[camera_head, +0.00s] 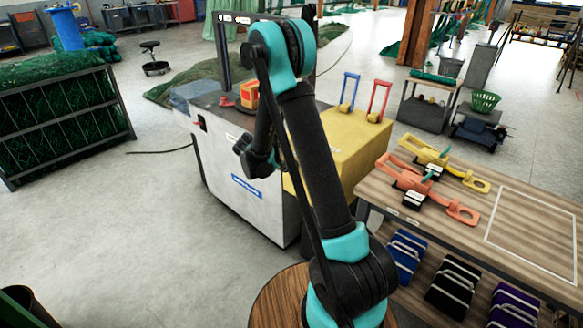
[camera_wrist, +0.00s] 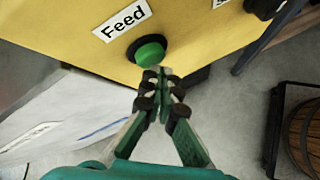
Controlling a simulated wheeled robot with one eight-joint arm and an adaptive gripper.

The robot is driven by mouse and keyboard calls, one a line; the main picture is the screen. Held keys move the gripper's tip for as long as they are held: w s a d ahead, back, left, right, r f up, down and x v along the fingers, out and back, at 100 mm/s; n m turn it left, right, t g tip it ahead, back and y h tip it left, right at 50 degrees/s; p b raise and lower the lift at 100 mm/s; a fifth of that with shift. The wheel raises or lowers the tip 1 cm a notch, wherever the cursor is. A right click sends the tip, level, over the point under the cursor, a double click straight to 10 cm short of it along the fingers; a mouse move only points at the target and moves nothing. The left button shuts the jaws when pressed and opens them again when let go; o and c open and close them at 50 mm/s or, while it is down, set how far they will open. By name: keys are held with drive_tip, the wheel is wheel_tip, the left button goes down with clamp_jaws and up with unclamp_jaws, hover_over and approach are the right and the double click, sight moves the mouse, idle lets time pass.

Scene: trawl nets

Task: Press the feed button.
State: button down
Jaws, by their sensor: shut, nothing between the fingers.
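The feed button (camera_wrist: 148,50) is a round green button with a dark collar on a yellow panel (camera_wrist: 75,25), in the upper middle of the wrist view. A white label reading "Feed" (camera_wrist: 122,20) is above and to the left of it. My gripper (camera_wrist: 160,73) is shut and empty, its tips just below the button's lower edge in the picture. I cannot tell whether the tips touch it. In the head view the yellow machine part (camera_head: 345,150) shows behind my arm, and the button is hidden there.
Another dark button-like part (camera_wrist: 263,8) is at the panel's upper right. A white machine body (camera_head: 240,180) adjoins the yellow part. A wooden table (camera_head: 465,225) with orange and yellow tools stands at right. A green net crate (camera_head: 65,120) is at left, with clear floor between.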

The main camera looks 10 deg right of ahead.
drive_tip(key=shift+s+a, duration=0.3)
drive_tip(key=shift+s+a, duration=0.75)
drive_tip(key=shift+a, duration=0.3)
drive_tip(key=shift+s+a, duration=0.7)
drive_tip(key=shift+a, duration=0.3)
drive_tip(key=s+d+r+m+y, duration=0.2)
drive_tip(key=s+d+r+m, duration=0.15)
drive_tip(key=s, duration=0.35)
drive_tip(key=s+d+r+m+y, duration=0.25)
drive_tip(key=s+r+m, duration=0.2)
drive_tip(key=s, duration=0.25)
drive_tip(key=s+m+y, duration=0.3)
drive_tip(key=s+m, duration=0.5)
drive_tip(key=s, duration=0.7)
drive_tip(key=shift+s+f+m, duration=0.15)
drive_tip(key=shift+m, duration=0.15)
